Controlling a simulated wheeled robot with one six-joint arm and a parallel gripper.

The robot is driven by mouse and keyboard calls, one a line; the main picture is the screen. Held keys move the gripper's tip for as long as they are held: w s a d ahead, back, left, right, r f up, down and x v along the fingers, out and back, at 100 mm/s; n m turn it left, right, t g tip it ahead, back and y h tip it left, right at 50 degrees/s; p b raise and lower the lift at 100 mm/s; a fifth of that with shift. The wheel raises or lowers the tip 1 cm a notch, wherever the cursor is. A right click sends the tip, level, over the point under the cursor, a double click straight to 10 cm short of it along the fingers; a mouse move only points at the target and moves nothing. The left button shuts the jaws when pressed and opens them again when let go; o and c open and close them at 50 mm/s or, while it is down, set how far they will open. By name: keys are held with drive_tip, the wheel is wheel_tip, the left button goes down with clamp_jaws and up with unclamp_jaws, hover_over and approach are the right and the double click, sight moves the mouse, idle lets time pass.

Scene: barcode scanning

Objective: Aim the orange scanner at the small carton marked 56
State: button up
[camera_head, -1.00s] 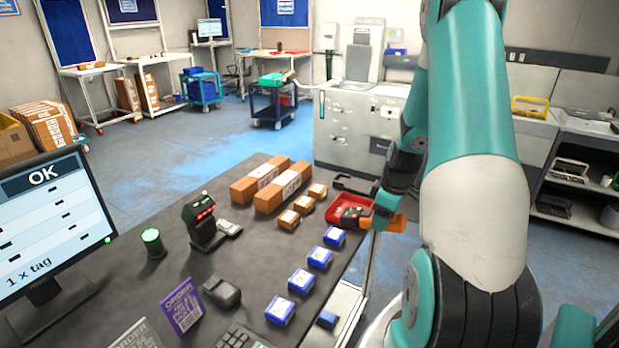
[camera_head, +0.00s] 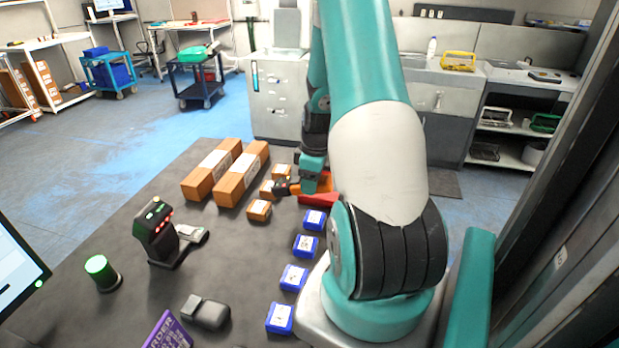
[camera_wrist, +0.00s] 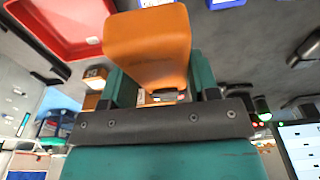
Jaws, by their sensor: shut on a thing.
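My gripper (camera_head: 313,180) is shut on the orange scanner (camera_head: 325,183) above the far right part of the dark table. The scanner's orange body (camera_wrist: 148,45) fills the middle of the wrist view, between my green fingers. In the head view its dark front end points left, close to the small cartons.
Several blue boxes (camera_head: 305,245) line the table's right side. Two long brown cartons (camera_head: 243,180) lie left of the small ones. A black stand with red lights (camera_head: 157,232) stands further left.

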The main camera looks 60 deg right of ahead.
wheel_tip(320, 180, down, 4)
drive_tip(key=b, duration=0.2)
drive_tip(key=shift+f+b, duration=0.15)
drive_tip(key=shift+b, duration=0.2)
wheel_tip(320, 180, up, 12)
drive_tip(key=p, duration=1)
drive_tip(key=shift+s+r, duration=0.1)
drive_tip(key=shift+r, duration=0.15)
drive_tip(key=shift+f, duration=0.2)
